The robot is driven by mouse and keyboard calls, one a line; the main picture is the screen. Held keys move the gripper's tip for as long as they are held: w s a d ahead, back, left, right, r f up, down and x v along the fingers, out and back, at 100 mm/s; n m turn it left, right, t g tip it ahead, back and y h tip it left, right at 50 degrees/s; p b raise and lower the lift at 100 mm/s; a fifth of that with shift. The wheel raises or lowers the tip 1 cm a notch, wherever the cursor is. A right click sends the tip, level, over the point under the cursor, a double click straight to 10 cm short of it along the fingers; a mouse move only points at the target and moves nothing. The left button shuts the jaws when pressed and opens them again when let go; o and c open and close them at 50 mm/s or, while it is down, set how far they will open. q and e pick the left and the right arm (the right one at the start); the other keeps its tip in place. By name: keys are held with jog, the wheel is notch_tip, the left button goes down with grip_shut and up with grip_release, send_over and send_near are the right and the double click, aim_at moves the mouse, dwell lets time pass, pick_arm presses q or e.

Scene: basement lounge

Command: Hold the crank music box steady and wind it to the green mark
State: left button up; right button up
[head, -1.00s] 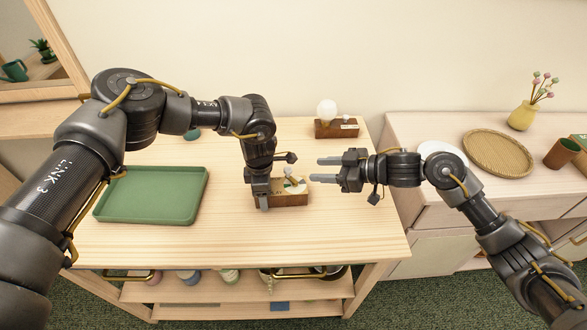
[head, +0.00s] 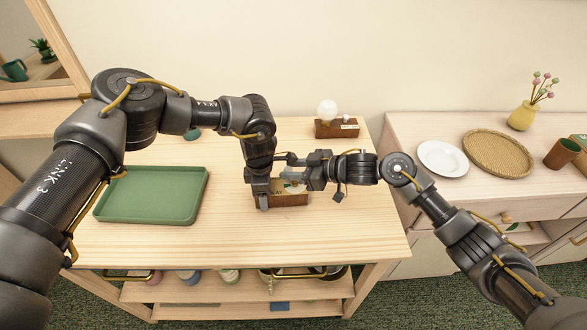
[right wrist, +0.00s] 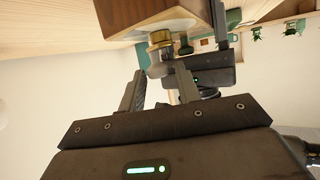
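The crank music box (head: 290,199) is a small brown wooden box on the light table. My left gripper (head: 262,198) stands over its left end, with a finger against its side. In the right wrist view the box (right wrist: 150,14) is at the top, with a brass crank shaft (right wrist: 160,38) and a pale knob. My right gripper (head: 306,178) is at the box's right side. Its fingers (right wrist: 160,78) are apart on either side of the crank knob, with gaps visible. The green mark cannot be made out.
A green tray (head: 150,196) lies on the table to the left. A wooden block with a white globe (head: 327,110) stands at the back. A side cabinet at right holds a white plate (head: 442,158), a woven tray (head: 498,153) and a yellow vase (head: 522,116).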

grip_shut()
jog(key=shift+a+n+g, duration=0.1)
jog(key=shift+n+g, duration=0.3)
jog(key=n+g, duration=0.2)
jog(key=g, duration=0.1)
jog(key=n+g, duration=0.1)
jog(key=shift+s+a+n+y, duration=0.2)
jog(key=shift+a+n+y, duration=0.05)
jog(key=shift+n+y, duration=0.15)
jog(key=n+g, duration=0.2)
jog(key=g, duration=0.2)
jog(key=shift+s+a+f+n, duration=0.2)
jog(key=shift+s+a+n, duration=0.05)
jog(key=shift+s+n, duration=0.15)
jog(key=shift+w+a+n+g+h, duration=0.1)
jog(key=shift+w+n+g+h, duration=0.05)
jog(key=shift+n+g+h, duration=0.35)
jog(key=shift+w+d+r+n+g, duration=0.15)
jog(key=shift+w+d+n+g, duration=0.05)
jog(key=shift+n+g, duration=0.55)
jog(key=shift+h, duration=0.3)
jog(key=shift+r, duration=0.15)
